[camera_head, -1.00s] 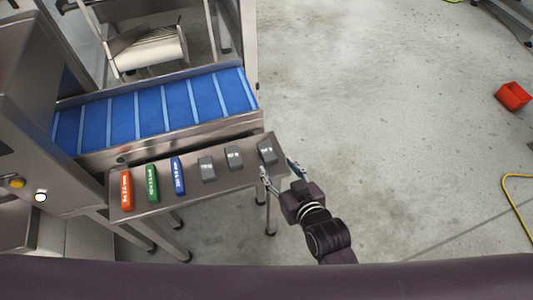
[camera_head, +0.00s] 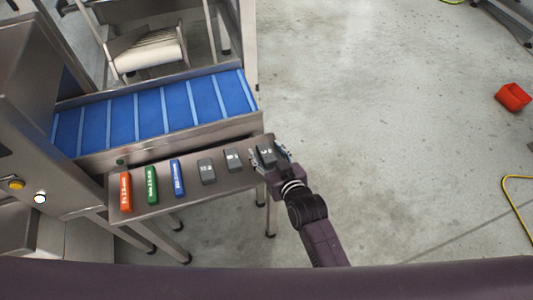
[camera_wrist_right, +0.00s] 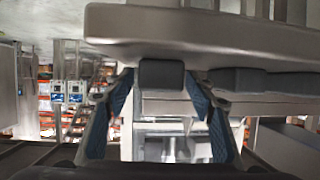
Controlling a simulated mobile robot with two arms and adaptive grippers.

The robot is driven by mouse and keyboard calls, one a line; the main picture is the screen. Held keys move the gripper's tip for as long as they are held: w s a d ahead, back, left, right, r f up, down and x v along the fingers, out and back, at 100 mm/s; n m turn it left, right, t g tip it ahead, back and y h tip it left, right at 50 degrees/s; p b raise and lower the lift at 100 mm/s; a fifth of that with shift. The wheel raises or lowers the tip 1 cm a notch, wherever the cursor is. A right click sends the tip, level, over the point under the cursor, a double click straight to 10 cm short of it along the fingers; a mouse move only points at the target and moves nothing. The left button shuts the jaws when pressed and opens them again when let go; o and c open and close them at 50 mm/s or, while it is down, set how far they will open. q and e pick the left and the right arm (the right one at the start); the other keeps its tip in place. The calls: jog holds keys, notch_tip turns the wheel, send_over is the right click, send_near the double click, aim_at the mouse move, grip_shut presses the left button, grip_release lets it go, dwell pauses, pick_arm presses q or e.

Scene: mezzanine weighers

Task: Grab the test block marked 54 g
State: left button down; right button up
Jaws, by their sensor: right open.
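Three dark grey test blocks lie at the right part of a steel shelf (camera_head: 150,205): a left one (camera_head: 207,171), a middle one (camera_head: 233,160) and a rightmost one (camera_head: 266,154). Their markings are too small to read, so I cannot tell which is 54 g. My right gripper (camera_head: 269,159) is open, its fingers on either side of the rightmost block. In the right wrist view this block (camera_wrist_right: 162,74) sits at the shelf edge, between the open fingers (camera_wrist_right: 160,105) and beyond their tips. My left gripper is not in view.
Orange (camera_head: 126,192), green (camera_head: 152,184) and blue (camera_head: 177,178) blocks lie further left on the shelf. A blue belt conveyor (camera_head: 150,112) runs behind it.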

jog(key=c, duration=1.2)
jog(key=shift+c, duration=0.2)
jog(key=shift+r, duration=0.15)
